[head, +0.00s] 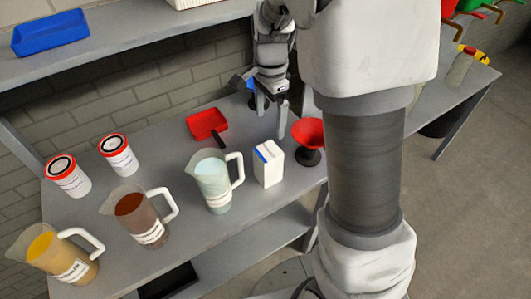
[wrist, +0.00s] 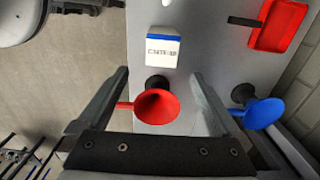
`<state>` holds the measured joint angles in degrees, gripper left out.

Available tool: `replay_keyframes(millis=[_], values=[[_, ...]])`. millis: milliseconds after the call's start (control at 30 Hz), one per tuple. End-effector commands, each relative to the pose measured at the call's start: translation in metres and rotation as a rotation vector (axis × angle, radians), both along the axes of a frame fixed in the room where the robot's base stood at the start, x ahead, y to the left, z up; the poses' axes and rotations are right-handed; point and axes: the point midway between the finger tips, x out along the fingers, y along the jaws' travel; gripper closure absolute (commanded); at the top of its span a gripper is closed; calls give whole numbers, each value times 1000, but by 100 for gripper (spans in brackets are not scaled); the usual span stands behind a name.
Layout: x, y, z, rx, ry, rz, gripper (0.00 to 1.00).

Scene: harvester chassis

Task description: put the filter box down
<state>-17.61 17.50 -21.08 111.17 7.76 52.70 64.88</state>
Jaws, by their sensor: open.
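The filter box (head: 268,165) is a small white carton with a blue edge on top. It stands upright on the grey workbench, between a jug and the red funnel. In the wrist view the box (wrist: 163,52) shows its blue stripe and dark lettering, beyond my fingertips. My gripper (head: 270,117) is open and empty, above the bench and behind the box in the head view. In the wrist view the red funnel (wrist: 158,105) appears between the spread fingers of my gripper (wrist: 160,78), below them and apart as far as I can tell.
A jug of pale liquid (head: 212,180) stands close left of the box. A red scoop (head: 207,124) lies behind, and a blue funnel (wrist: 262,112) is near the wall. Other jugs and red-lidded tubs stand further left. A shelf (head: 140,42) overhangs the back.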

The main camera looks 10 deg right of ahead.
Motion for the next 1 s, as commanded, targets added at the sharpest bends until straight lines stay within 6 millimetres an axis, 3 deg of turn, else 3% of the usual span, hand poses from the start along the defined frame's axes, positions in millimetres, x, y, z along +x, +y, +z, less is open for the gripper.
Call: replay_keyframes(millis=[33, 300, 667, 1000], values=[[-1, 0, -14, -1, 6, 0, 0], [-1, 0, -71, -1, 5, 1, 0], [0, 1, -101, 1, 3, 3, 0], [3, 2, -143, 0, 2, 3, 0]])
